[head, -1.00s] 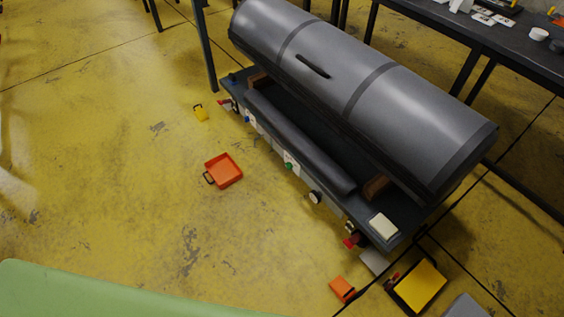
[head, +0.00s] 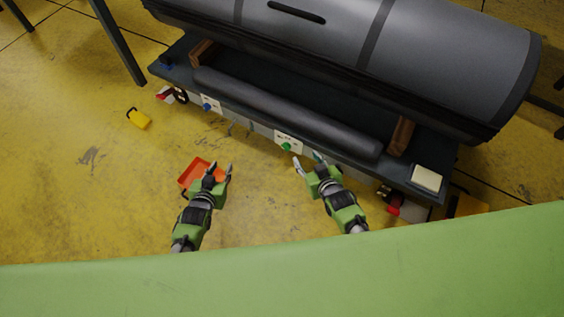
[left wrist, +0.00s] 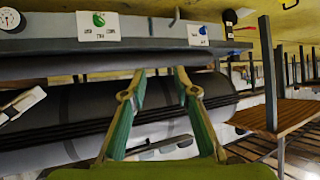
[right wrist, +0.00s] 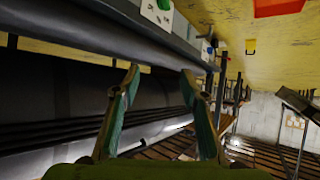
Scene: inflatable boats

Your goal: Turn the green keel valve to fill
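The green keel valve (head: 286,146) is a small green knob on a white label plate on the front face of the dark bench. It also shows in the left wrist view (left wrist: 98,19), upside down, and at the top of the right wrist view (right wrist: 164,4). A blue valve (head: 207,106) sits on its own plate further left. My right gripper (head: 307,161) is open and empty, just right of and below the green valve, apart from it. My left gripper (head: 219,170) is open and empty, further left, in front of the bench over an orange tray.
A large grey rolled boat (head: 340,35) lies on the bench, with a thinner dark roll (head: 285,110) before it. The orange tray (head: 190,174) and a yellow item (head: 139,118) lie on the floor. A cream block (head: 427,178) is at the bench's right end.

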